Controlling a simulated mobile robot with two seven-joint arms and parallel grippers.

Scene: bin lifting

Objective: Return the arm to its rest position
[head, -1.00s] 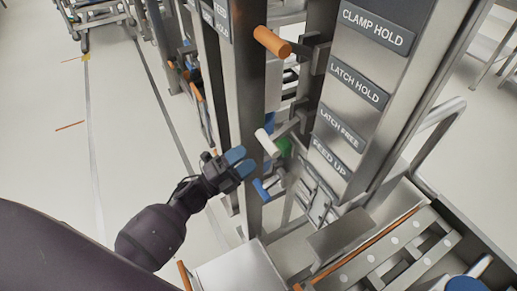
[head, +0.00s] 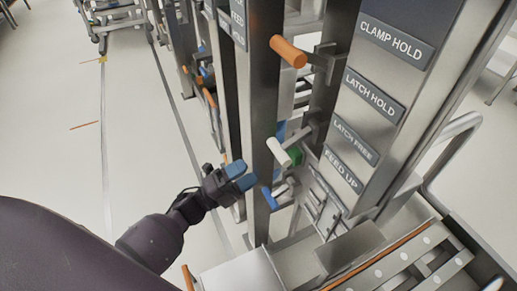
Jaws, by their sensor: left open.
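My left gripper (head: 243,175) shows in the middle of the head view, at the end of my dark arm that comes in from the lower left. Its two blue fingertips are apart, with nothing between them. It is just left of a steel machine post (head: 262,130). A white lever handle (head: 279,152) and a blue lever handle (head: 270,197) are to its right, apart from the fingers. An orange lever handle (head: 288,51) is higher up. My right gripper is not in view.
A panel with labels such as CLAMP HOLD (head: 396,43) and FEED UP (head: 342,170) stands at the right. A green block (head: 295,156) is beside the white lever. A roller conveyor (head: 405,256) lies at the lower right. Open floor (head: 60,150) is at the left.

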